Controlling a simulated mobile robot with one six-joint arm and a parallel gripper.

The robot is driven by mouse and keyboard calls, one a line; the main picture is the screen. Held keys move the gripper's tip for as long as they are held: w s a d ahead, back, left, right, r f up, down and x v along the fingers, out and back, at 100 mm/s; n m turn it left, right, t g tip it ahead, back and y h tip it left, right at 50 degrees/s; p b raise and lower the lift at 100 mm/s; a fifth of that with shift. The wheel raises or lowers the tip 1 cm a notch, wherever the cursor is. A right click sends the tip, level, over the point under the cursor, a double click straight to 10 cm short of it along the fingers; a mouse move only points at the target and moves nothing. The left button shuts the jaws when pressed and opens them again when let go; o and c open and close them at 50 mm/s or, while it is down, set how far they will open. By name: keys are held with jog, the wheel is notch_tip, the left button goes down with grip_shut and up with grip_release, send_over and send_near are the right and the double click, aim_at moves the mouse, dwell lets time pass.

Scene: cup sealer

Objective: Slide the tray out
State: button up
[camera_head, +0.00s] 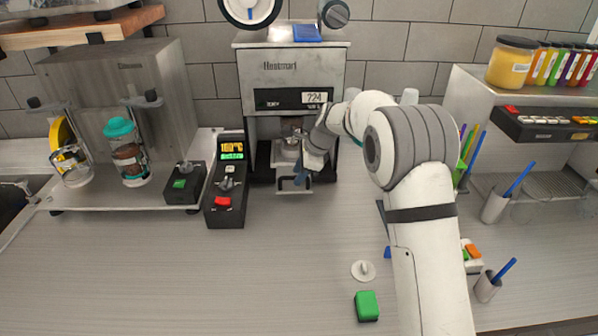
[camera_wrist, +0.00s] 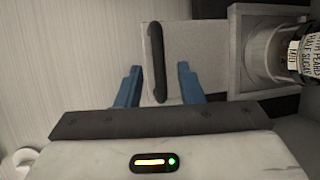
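The cup sealer (camera_head: 291,75) stands against the back wall and its display reads 724. Its pale grey tray (camera_head: 294,187) sticks out at the front, low between the machine's sides. In the wrist view the tray (camera_wrist: 185,42) carries a black bar handle (camera_wrist: 157,62). A cup with a printed label (camera_wrist: 303,52) sits in the holder at the right of that view. My gripper (camera_head: 301,175) is at the tray's front; its blue fingers (camera_wrist: 159,80) are apart, one on each side of the handle, with gaps visible. The fingers' exact height against the handle cannot be told.
A black control box (camera_head: 229,180) with a red button stands close left of the sealer. A steel dispenser (camera_head: 118,95) is farther left. A white lid-like disc (camera_head: 363,270) and a green block (camera_head: 367,305) lie in front. The counter before the sealer is clear.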

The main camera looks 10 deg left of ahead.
grip_shut()
dwell(0.4)
